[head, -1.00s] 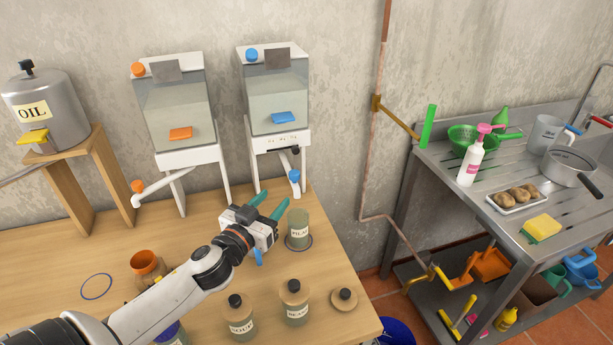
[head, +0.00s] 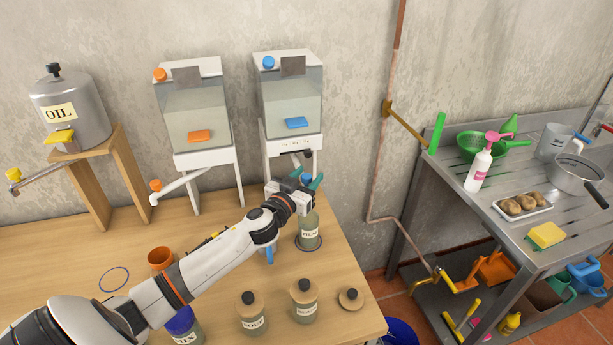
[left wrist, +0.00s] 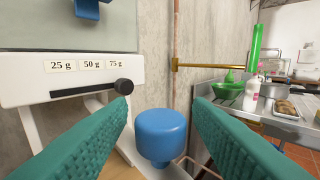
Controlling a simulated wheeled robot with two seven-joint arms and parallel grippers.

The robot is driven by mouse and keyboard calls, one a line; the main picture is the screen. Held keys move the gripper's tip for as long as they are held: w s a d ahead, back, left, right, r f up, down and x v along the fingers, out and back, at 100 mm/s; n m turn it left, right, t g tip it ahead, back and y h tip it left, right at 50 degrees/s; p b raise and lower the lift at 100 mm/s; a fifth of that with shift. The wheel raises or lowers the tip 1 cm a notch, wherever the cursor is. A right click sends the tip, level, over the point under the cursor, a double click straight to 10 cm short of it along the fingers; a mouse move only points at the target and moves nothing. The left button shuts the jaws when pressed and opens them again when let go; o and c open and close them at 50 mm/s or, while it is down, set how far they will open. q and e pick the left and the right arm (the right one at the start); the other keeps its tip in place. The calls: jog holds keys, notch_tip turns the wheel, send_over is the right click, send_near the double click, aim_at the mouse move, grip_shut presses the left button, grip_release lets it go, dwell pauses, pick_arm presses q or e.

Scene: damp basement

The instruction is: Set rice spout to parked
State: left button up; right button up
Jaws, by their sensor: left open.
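Two clear dispensers stand on white stands against the wall, the orange-marked one (head: 198,105) left and the blue-marked one (head: 292,98) right. I cannot read which holds rice. The left one's spout (head: 182,186) points out to the left and has an orange knob. My left gripper (head: 307,181) is open below the right dispenser, by its spout's blue knob. In the left wrist view this blue knob (left wrist: 162,135) shows between the green fingers, apart from both. The gripper hides most of this spout in the head view. My right gripper is not in view.
A labelled jar (head: 309,232) stands just below the gripper. A black slider knob (left wrist: 123,86) sits close to the left finger, under gram marks. Lidded jars (head: 250,315) and an orange cup (head: 160,258) stand nearer. An oil can (head: 72,112) is left, a steel sink table (head: 480,190) right.

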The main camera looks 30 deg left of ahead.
pick_arm(q)
grip_shut()
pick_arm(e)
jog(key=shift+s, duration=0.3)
